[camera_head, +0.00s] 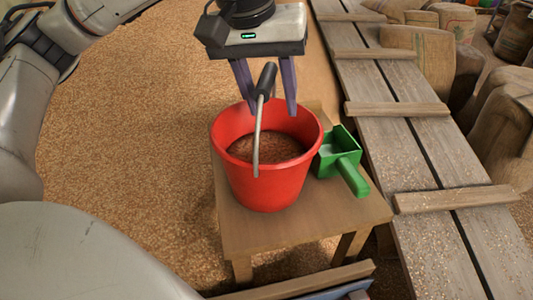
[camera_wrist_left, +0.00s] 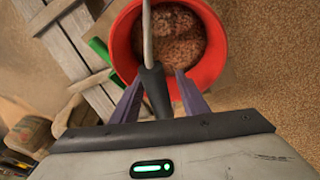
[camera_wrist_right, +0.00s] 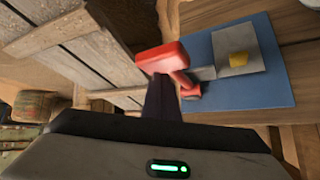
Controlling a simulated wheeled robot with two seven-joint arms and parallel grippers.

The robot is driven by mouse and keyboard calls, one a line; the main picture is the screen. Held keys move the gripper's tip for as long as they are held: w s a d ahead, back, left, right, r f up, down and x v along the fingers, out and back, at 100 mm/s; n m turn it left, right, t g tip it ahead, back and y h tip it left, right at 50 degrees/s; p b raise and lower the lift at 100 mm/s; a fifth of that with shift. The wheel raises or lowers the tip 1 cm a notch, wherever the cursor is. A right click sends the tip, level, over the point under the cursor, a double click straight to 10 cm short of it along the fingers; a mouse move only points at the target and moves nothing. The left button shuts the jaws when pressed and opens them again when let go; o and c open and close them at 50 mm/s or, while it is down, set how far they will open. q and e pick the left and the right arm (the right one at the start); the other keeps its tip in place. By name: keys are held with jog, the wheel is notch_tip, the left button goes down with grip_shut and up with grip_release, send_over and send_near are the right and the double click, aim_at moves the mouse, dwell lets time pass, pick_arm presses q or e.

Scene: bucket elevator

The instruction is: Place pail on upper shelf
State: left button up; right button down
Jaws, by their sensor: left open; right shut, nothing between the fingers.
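A red pail (camera_head: 265,185) with brown grain inside stands on a small wooden table (camera_head: 340,208). Its wire handle stands raised, with a dark grip (camera_head: 265,82) at the top. My left gripper (camera_head: 268,108) is open above the pail, its two fingers pointing down on either side of the grip. In the left wrist view the grip (camera_wrist_left: 154,88) lies between the open fingers (camera_wrist_left: 160,82), and the pail (camera_wrist_left: 218,50) is beyond. My right gripper (camera_wrist_right: 163,88) shows only in the right wrist view, shut and empty. No upper shelf can be made out.
A green scoop (camera_head: 340,158) lies on the table, close to the pail's right side. A plank ramp (camera_head: 400,135) with crosspieces runs along the right, with sacks (camera_head: 420,48) beyond.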

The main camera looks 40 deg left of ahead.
pick_arm(q)
jog(key=shift+f+b, duration=0.25)
jog(key=shift+b, duration=0.05)
dwell(0.4)
grip_shut()
dwell(1.4)
jog(key=shift+r, duration=0.2)
